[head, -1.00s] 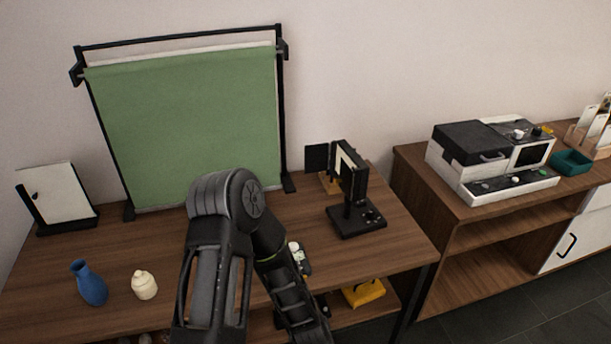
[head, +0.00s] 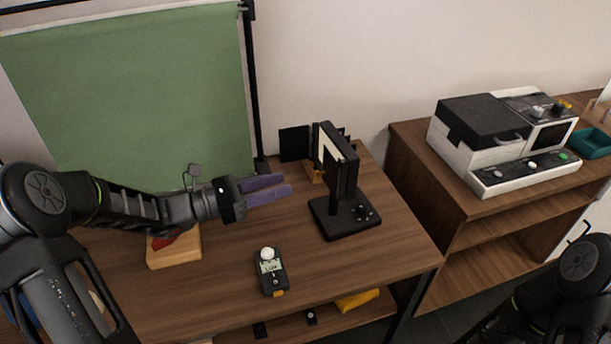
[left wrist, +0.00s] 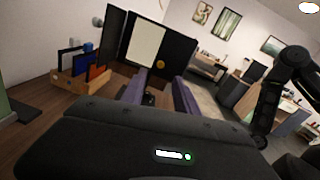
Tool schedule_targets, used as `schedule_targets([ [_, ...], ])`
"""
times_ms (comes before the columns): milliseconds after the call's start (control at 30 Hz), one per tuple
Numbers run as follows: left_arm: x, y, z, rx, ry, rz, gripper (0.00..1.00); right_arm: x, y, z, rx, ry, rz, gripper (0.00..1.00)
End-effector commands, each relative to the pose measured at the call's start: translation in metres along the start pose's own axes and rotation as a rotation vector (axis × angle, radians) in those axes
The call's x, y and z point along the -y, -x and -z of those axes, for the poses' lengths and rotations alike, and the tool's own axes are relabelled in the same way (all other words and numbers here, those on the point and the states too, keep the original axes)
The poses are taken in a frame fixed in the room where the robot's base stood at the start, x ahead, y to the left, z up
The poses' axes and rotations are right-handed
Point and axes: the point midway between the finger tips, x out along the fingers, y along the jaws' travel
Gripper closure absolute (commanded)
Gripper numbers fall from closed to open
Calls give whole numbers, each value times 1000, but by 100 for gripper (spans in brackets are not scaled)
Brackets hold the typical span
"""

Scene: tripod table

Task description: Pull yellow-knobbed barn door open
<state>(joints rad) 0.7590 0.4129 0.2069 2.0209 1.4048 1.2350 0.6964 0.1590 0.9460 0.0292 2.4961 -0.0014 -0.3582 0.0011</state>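The black lamp (head: 337,165) with a pale panel stands upright on its base on the wooden table. In the left wrist view, its yellow knob (left wrist: 160,65) sits on the black barn door (left wrist: 179,58) to the right of the pale panel (left wrist: 145,40). Another black door (left wrist: 115,32) is on the panel's left. My left gripper (head: 268,190) has purple fingers, apart and empty, pointing at the lamp from the left with a gap between. The fingers also show in the left wrist view (left wrist: 159,94), below the knob. My right gripper is out of view.
A light meter (head: 270,272) lies in front of the lamp. A wooden block (head: 174,250) with something red is under my left arm. A wooden box of coloured panels (left wrist: 82,82) stands behind the lamp. The green backdrop (head: 130,90) is behind my arm.

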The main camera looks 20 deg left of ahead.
Motion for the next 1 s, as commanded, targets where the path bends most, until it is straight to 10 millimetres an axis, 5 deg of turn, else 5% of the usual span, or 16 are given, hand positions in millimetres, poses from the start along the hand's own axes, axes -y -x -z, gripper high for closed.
schedule_targets([
  [600,1,-73,0,-1,0,3,64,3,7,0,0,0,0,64],
  [1000,1,-78,1,-2,-1,1,68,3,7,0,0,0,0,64],
])
